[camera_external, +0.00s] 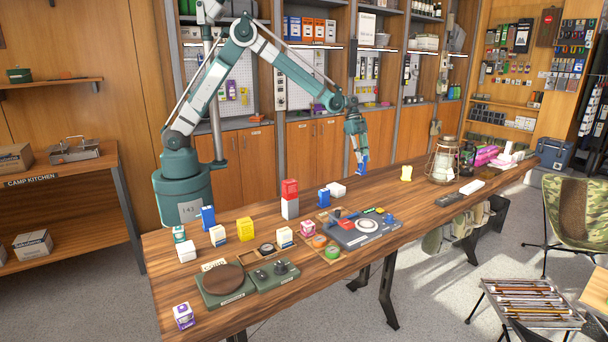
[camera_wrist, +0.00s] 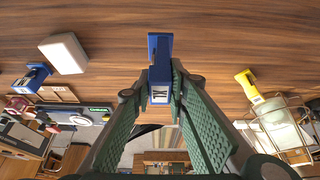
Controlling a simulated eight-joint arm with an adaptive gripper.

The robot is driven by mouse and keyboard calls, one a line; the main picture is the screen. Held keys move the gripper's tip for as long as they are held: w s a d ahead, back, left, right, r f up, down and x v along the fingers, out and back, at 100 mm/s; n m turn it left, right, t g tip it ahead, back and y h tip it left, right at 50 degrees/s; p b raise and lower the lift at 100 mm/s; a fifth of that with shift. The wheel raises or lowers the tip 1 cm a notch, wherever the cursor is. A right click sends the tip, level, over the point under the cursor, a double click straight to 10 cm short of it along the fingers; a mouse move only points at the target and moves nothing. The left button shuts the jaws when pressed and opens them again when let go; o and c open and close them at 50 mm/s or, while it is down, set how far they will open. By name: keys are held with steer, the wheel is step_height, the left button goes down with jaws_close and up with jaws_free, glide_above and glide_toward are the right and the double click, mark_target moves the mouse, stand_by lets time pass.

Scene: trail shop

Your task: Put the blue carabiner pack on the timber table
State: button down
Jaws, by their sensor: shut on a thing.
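My gripper (camera_external: 361,155) hangs over the back part of the timber table (camera_external: 390,202), between a white box and a yellow item. It is shut on a blue pack (camera_external: 363,169), which points downward from the fingers. The wrist view shows the blue pack (camera_wrist: 160,58) between the green ribbed fingers, with a white label marking on it. The wood tabletop (camera_wrist: 205,40) fills the upper part of that view. The pack's lower end is close to the tabletop; I cannot tell whether it touches.
A white box (camera_external: 337,189) and another blue pack (camera_external: 324,198) stand left of my gripper. A yellow item (camera_external: 406,173) and a wire lantern (camera_external: 442,160) stand to the right. A grey tray (camera_external: 350,239) with small things lies in front. Bare wood surrounds the held pack.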

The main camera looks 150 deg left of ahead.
mark_target(361, 166)
steer(key=shift+f, duration=0.6)
steer(key=shift+f+b, duration=0.3)
steer(key=shift+f, duration=1.55)
steer(key=shift+f, duration=0.1)
steer(key=c, duration=2.3)
jaws_free()
steer(key=shift+o, duration=0.2)
steer(key=p+v, duration=0.1)
steer(key=v, duration=1.1)
steer(key=shift+p, duration=0.3)
